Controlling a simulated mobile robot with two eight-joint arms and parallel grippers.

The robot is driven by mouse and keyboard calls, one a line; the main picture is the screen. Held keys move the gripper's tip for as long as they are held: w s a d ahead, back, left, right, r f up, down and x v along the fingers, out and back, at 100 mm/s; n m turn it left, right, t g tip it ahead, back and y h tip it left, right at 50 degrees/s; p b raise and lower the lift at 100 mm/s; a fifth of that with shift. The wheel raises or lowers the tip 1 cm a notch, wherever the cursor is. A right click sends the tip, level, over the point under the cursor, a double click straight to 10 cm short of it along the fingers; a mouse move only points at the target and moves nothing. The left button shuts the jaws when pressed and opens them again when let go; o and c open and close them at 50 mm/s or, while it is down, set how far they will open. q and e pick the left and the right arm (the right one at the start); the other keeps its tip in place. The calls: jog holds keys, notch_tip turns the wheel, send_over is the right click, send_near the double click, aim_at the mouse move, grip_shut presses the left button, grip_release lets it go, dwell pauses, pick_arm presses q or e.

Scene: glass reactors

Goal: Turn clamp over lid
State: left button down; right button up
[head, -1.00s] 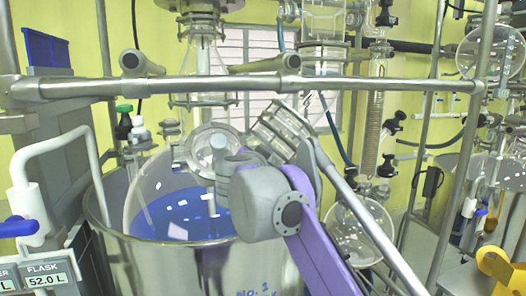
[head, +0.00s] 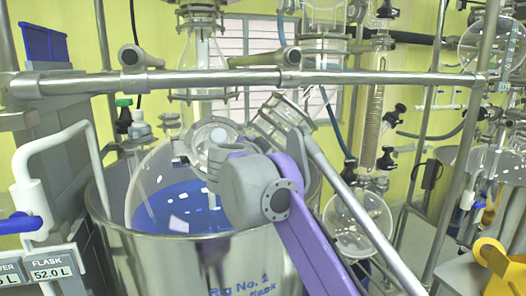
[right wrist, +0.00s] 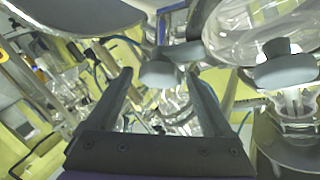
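A big clear glass flask (head: 150,195) with blue liquid sits in a steel pot (head: 160,270). A tilted, flanged glass neck with a metal ring (head: 280,120) rises from its upper right; a lid or clamp on it cannot be made out clearly. My right arm, grey and purple, crosses in front of the flask, and its fingers are not clear in the head view. In the right wrist view my right gripper (right wrist: 160,72) is open. A grey knob-like part (right wrist: 160,76) shows between the fingertips, and I cannot tell whether they touch it. My left gripper is not in view.
A horizontal metal bar (head: 225,78) runs across above the flask. A slanted metal tube (head: 355,205) passes close to my right arm. A round glass vessel (head: 358,222) hangs at the right. A white bent handle (head: 32,190) stands at the left.

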jog(key=shift+s+a, duration=0.25)
jog(key=shift+s, duration=0.3)
jog(key=b+v, duration=0.1)
jog(key=v, duration=0.8)
jog(key=shift+s+r, duration=0.15)
jog(key=shift+s, duration=0.15)
